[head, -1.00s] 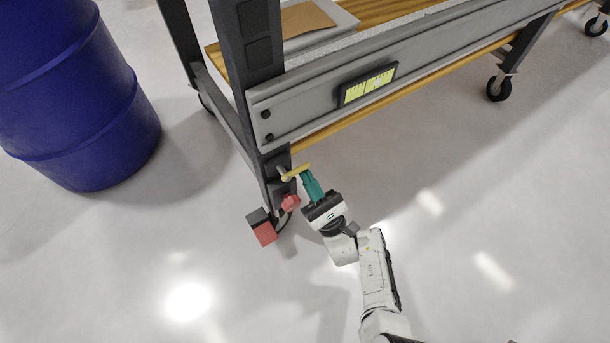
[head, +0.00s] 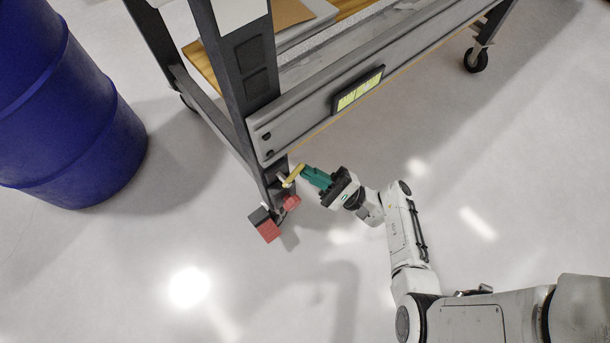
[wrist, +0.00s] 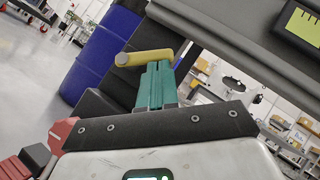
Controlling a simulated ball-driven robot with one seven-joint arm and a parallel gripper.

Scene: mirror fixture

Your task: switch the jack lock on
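A yellow lever handle (head: 293,175), which I take to be the jack lock, sticks out from the lower end of the dark upright post of the fixture. In the wrist view the yellow handle (wrist: 145,58) lies across the tips of my teal fingers. My gripper (head: 306,170) reaches it from the right, with its tips at the handle's outer end. The two fingers (wrist: 155,85) look closed together. The tips meet or nearly meet the handle; I cannot tell whether they hold it or only press beside it.
A red and dark-grey block (head: 266,226) sits at the post's foot, just below the handle. The grey fixture beam (head: 300,125) with a yellow-green level (head: 358,90) runs above my gripper. A blue drum (head: 70,120) stands left. The floor in front is clear.

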